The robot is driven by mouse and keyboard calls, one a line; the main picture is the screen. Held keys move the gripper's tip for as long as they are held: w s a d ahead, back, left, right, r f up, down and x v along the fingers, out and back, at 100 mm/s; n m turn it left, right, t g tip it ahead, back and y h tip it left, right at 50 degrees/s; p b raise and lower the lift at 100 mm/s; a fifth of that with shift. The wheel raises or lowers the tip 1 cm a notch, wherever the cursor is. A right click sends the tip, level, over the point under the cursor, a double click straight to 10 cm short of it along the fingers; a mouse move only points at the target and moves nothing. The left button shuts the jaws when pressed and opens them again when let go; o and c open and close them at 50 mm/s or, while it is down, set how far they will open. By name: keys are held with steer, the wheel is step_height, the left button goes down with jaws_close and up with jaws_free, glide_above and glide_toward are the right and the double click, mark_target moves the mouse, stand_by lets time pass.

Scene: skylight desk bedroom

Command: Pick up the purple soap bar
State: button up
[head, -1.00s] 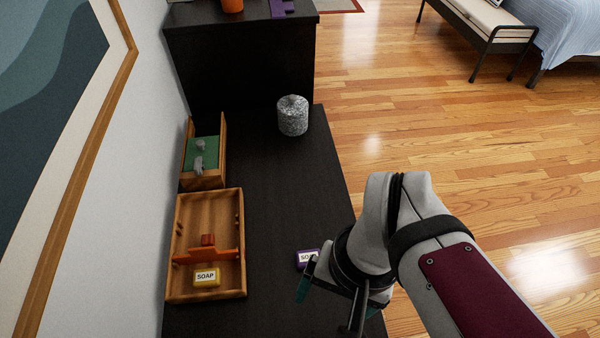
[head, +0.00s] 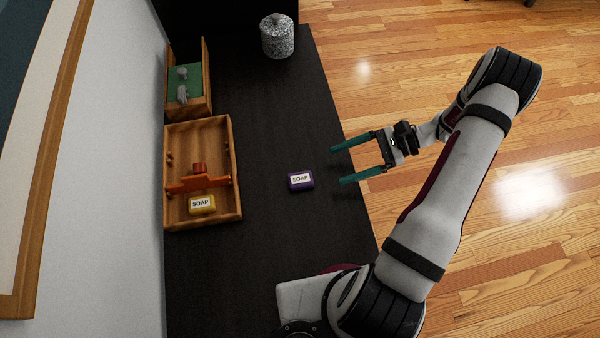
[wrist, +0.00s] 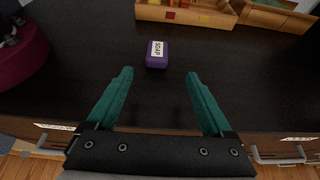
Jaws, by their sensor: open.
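The purple soap bar (head: 301,181) with a white SOAP label lies on the dark desk top (head: 270,130), right of the wooden tray. My gripper (head: 336,165) is open and empty, with teal fingers pointing left toward the soap from the desk's right edge. In the wrist view the soap (wrist: 157,55) lies beyond the two fingertips of my gripper (wrist: 160,75), roughly centred between them, with a gap and no contact.
A speckled grey canister (head: 277,38) stands at the far end. The desk around the purple soap is clear.

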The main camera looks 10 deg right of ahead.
mark_target(308, 177)
steer(key=x, duration=0.9)
steer(key=shift+s+a, duration=0.3)
steer(key=shift+r, duration=0.1)
jaws_close()
